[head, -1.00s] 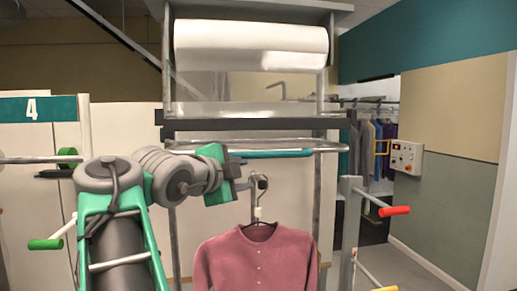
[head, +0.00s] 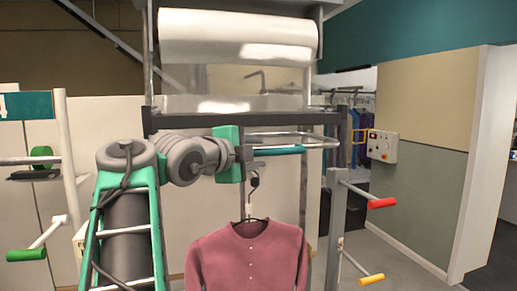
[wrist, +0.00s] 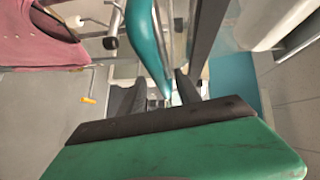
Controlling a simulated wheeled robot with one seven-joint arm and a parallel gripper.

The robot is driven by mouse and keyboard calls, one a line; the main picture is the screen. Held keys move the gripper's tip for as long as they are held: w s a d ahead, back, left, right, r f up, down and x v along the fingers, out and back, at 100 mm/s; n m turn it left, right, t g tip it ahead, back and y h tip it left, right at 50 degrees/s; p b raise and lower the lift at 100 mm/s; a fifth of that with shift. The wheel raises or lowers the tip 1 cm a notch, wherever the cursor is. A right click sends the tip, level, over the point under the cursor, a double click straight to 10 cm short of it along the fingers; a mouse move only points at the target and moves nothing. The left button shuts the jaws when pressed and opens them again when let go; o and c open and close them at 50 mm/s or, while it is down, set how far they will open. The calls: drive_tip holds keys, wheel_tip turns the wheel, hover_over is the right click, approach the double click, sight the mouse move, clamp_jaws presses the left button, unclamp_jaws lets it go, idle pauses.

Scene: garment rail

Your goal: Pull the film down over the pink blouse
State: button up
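The pink blouse (head: 250,262) hangs on a dark hanger below the frame; part of it shows at upper left in the wrist view (wrist: 40,38). The white film roll (head: 237,36) lies across the top of the frame. A teal bar (head: 278,151) runs across the frame above the blouse, and it shows large in the wrist view (wrist: 146,38). My gripper (wrist: 158,92) has its dark fingers apart, with the bar's near part appearing between them. In the head view my gripper (head: 246,156) is at the bar's left end. I cannot tell whether the fingers touch it.
A grey post with a red handle (head: 381,203) and a yellow handle (head: 371,279) stands at right. A green handle (head: 26,255) is at left. A control box (head: 383,146) is on the right wall. Other garments (head: 356,130) hang at the back. Floor at right is clear.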

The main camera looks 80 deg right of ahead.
drive_tip(key=x, duration=0.2)
drive_tip(key=shift+d, duration=0.3)
clamp_jaws()
idle(1.2)
